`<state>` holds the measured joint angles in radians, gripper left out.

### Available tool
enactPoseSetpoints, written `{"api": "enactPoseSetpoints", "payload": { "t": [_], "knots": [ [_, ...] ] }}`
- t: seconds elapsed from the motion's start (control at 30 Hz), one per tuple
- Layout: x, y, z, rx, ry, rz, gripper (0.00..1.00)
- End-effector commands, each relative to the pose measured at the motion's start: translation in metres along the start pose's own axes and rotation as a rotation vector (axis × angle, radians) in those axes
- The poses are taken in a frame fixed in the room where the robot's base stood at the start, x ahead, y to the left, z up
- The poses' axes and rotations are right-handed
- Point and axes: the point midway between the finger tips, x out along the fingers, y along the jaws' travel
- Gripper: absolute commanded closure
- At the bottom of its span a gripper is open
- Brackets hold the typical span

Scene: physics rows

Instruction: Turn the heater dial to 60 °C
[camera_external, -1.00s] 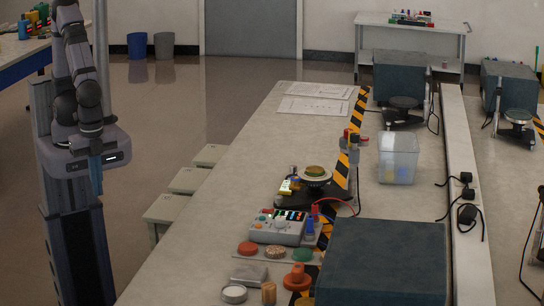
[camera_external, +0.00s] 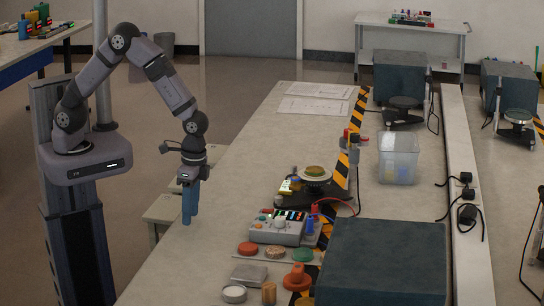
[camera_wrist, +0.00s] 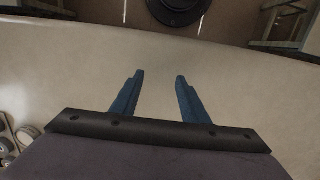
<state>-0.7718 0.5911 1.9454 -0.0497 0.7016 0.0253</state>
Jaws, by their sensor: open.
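A grey control box (camera_external: 268,232) with a pale round dial (camera_external: 280,225) and several coloured buttons sits on the bench; it looks like the heater control. The dial's marks are too small to read. My gripper (camera_external: 187,222), with blue fingers, points down over the bench's left edge, to the left of the box and apart from it. In the wrist view my gripper (camera_wrist: 158,76) is open, with nothing between its fingers. The control box is not clearly seen in the wrist view.
Coloured round pieces (camera_external: 275,252) and a red-orange knob-like piece (camera_external: 297,278) lie in front of the box. A large dark block (camera_external: 385,260) stands to the right. A plate stand (camera_external: 315,178) is behind. The bench surface (camera_external: 235,190) left of the box is clear.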

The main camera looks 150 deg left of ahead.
Motion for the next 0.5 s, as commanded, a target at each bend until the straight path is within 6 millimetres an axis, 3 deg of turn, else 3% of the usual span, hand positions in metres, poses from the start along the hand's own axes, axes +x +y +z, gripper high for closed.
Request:
{"api": "enactPoseSetpoints", "payload": {
  "t": [0.03, 0.17, 0.3, 0.43, 0.5],
  "knots": [
    [0.000, -0.007, -0.031, -0.016, 0.045, 0.008, 0.59],
    [-0.021, -0.009, -0.104, 0.005, 0.186, 0.020, 0.59],
    [-0.072, -0.004, -0.171, 0.053, 0.357, 0.024, 0.59],
    [-0.112, -0.001, -0.209, 0.110, 0.476, 0.019, 0.59],
    [-0.111, 0.000, -0.209, 0.156, 0.482, 0.011, 0.59]
  ]
}}
